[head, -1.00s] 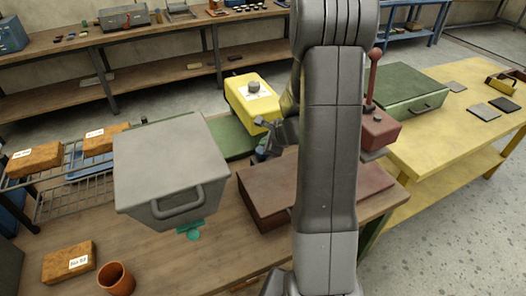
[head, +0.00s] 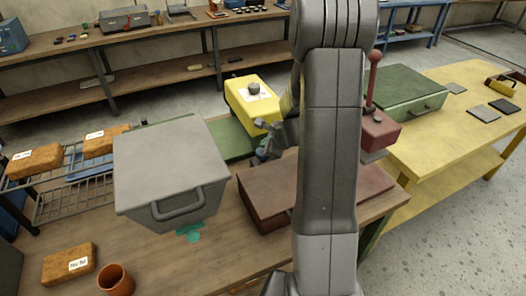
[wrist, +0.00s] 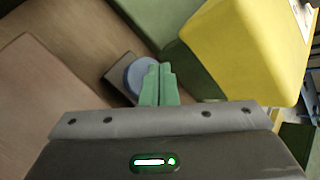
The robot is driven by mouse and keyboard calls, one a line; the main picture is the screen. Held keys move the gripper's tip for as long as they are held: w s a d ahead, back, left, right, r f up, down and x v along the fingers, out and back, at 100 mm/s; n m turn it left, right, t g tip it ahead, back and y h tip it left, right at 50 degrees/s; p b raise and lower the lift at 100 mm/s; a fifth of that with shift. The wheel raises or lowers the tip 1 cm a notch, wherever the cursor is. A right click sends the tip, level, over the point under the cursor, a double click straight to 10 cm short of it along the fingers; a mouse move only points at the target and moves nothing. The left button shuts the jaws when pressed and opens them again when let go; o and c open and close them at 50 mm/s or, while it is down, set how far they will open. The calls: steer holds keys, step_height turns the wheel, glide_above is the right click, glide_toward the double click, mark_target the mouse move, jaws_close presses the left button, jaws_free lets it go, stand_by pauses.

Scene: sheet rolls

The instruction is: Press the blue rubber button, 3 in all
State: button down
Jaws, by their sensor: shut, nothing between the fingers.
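The blue rubber button (wrist: 134,74) is a round blue disc on a small dark base in the wrist view. In the head view it shows only as a small blue patch (head: 262,149), mostly hidden by my gripper. My gripper (head: 262,138) is over the button's spot beside the yellow box. In the wrist view its green fingers (wrist: 160,72) are shut together and empty. Their tips overlap the right edge of the button in the picture. I cannot tell whether they touch it.
The yellow box (head: 252,97) with a grey knob stands just behind the gripper. A brown box (head: 268,184) is in front, and a large grey bin (head: 170,165) is to the left. A red box with a lever (head: 379,130) stands to the right, partly behind my arm.

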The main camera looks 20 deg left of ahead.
steer(key=shift+f, duration=0.2)
stand_by(0.6)
steer(key=shift+f+b, duration=0.25)
steer(key=shift+b, duration=0.25)
steer(key=shift+f+b, duration=0.95)
steer(key=shift+b, duration=0.05)
stand_by(0.7)
steer(key=shift+r, duration=0.15)
steer(key=shift+r+p, duration=1.2)
steer(key=shift+r, duration=0.05)
steer(key=shift+r, duration=0.1)
step_height(320, 180, up, 5)
steer(key=p, duration=0.4)
steer(key=shift+f, duration=0.2)
stand_by(2.1)
